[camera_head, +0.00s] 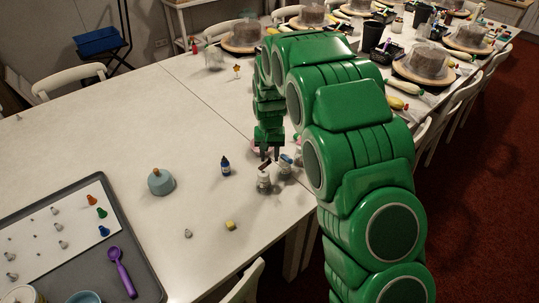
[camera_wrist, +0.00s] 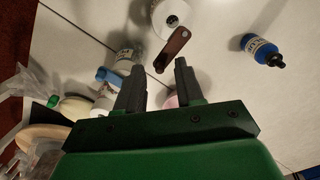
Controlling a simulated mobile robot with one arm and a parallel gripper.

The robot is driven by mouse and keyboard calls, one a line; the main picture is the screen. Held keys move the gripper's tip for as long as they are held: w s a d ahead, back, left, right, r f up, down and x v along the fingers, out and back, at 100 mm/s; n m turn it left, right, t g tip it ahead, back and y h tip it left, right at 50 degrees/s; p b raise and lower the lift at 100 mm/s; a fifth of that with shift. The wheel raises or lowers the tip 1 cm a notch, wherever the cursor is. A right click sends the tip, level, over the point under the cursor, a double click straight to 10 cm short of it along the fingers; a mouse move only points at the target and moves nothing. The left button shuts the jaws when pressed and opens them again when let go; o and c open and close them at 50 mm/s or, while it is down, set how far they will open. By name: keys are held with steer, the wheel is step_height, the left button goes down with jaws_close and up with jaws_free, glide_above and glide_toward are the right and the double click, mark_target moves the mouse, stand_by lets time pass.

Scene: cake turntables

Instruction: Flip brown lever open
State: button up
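The brown lever (camera_wrist: 173,48) sticks out from the top of a white bottle (camera_wrist: 170,16) in the wrist view. In the head view, the brown lever (camera_head: 265,165) sits tilted on the white bottle (camera_head: 263,184), near the table's right edge. My gripper (camera_wrist: 158,80) is open and empty, its two dark fingers apart. The lever's near end lies just beyond the fingertips in the wrist view, nearer the right finger; I cannot tell if they touch. My gripper (camera_head: 269,153) also shows just above the lever in the head view.
A second bottle with a blue lever (camera_head: 287,159) stands close on the right; its blue lever (camera_wrist: 109,76) is by my left finger in the wrist view. A dark blue bottle (camera_head: 225,167) stands to the left.

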step_height(320, 180, up, 6)
steer(key=shift+r, duration=0.75)
